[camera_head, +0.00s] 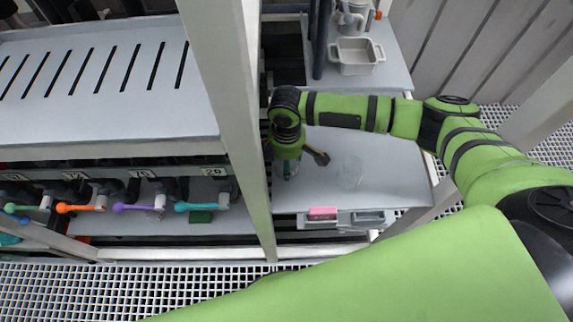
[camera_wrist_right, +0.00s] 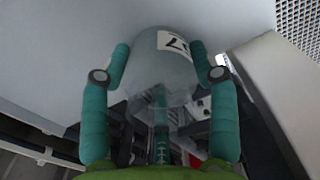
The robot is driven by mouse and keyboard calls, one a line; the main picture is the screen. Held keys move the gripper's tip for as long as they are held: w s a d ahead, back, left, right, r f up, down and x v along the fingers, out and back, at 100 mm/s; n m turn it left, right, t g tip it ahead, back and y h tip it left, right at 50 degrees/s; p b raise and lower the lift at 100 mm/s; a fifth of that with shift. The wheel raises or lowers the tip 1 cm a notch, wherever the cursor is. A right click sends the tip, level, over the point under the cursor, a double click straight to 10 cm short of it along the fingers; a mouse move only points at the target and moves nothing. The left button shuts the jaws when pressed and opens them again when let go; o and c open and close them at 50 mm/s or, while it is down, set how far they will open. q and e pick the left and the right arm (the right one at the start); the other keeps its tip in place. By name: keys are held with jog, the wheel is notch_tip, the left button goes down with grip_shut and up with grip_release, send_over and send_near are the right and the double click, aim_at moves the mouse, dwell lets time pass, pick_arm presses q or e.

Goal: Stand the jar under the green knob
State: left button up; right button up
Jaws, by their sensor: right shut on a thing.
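My right gripper (camera_head: 288,168) is low over the grey side bench, just right of a pale upright post. In the right wrist view its teal fingers (camera_wrist_right: 160,95) are shut on a clear jar (camera_wrist_right: 155,70) with a white label reading 7. In the head view the jar is mostly hidden by the gripper. Left of the post, a row of coloured knobs sits below the slotted shelf: a blue-green one at far left, an orange knob (camera_head: 78,208), a purple knob (camera_head: 135,208) and a turquoise-green knob (camera_head: 203,206) under plate 20. My left gripper is not in view.
The upright post (camera_head: 243,130) stands between the gripper and the knobs. A faint clear round vessel (camera_head: 350,172) is on the side bench (camera_head: 390,190). A pink block (camera_head: 322,213) is at its front edge. A grey bin (camera_head: 356,55) stands behind.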

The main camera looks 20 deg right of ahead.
jog(key=shift+f, duration=0.1)
jog(key=o, duration=1.1)
jog(key=shift+o, duration=0.2)
jog(key=shift+r+b, duration=0.45)
jog(key=shift+r, duration=3.45)
